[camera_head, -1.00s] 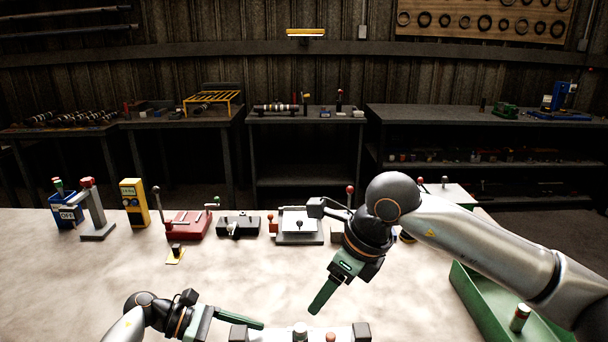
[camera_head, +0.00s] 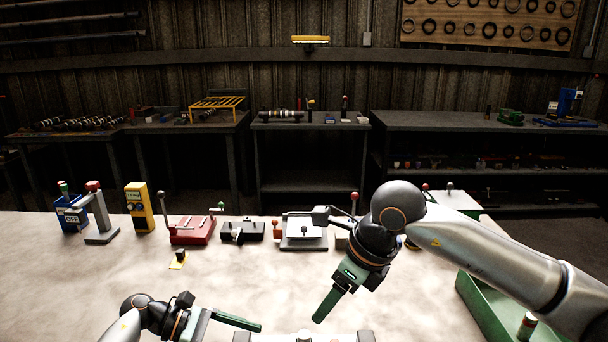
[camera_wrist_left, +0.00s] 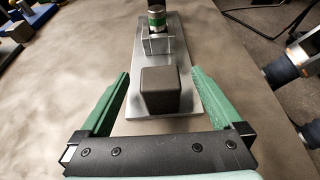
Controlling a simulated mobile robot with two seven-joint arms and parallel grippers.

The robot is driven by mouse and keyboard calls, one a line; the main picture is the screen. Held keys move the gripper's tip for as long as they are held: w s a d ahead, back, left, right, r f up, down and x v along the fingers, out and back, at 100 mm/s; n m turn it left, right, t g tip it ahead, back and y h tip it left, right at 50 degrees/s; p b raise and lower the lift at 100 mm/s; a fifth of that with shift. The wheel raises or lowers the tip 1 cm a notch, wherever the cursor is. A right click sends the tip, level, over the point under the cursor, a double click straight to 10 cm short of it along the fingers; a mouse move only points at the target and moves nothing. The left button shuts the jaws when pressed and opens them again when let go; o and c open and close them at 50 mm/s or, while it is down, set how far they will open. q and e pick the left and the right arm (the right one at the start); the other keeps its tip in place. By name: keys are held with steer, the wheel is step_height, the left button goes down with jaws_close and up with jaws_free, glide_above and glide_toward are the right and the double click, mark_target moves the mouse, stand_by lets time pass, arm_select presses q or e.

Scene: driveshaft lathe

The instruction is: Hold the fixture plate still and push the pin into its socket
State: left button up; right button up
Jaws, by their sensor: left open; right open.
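The fixture plate (camera_wrist_left: 184,62) is a long silver plate, lying lengthwise away from me in the left wrist view. A dark block (camera_wrist_left: 160,92) stands on its near end. A silver cylinder with a green band (camera_wrist_left: 157,20), which looks like the pin, stands upright farther along; whether it is seated is hidden. My left gripper (camera_wrist_left: 161,76) is open, its green fingers on either side of the block with visible gaps. In the head view only the plate's top (camera_head: 333,337) shows at the bottom edge. My right gripper (camera_head: 325,307) is open and empty above the table, behind the plate.
A green tray (camera_head: 480,305) at the right holds another green-banded cylinder (camera_head: 527,325). A red fixture (camera_head: 192,231), a black fixture (camera_head: 242,231), a silver fixture (camera_head: 303,236) and a yellow box (camera_head: 139,207) line the table's back.

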arm_select(q)
steer(key=shift+a+r+b, duration=0.15)
steer(key=shift+a+b, duration=0.35)
steer(key=shift+a, duration=0.55)
steer(key=shift+a+r+b, duration=0.15)
steer(key=shift+a+b, duration=0.35)
steer(key=shift+a, duration=0.55)
steer(key=shift+a, duration=0.15)
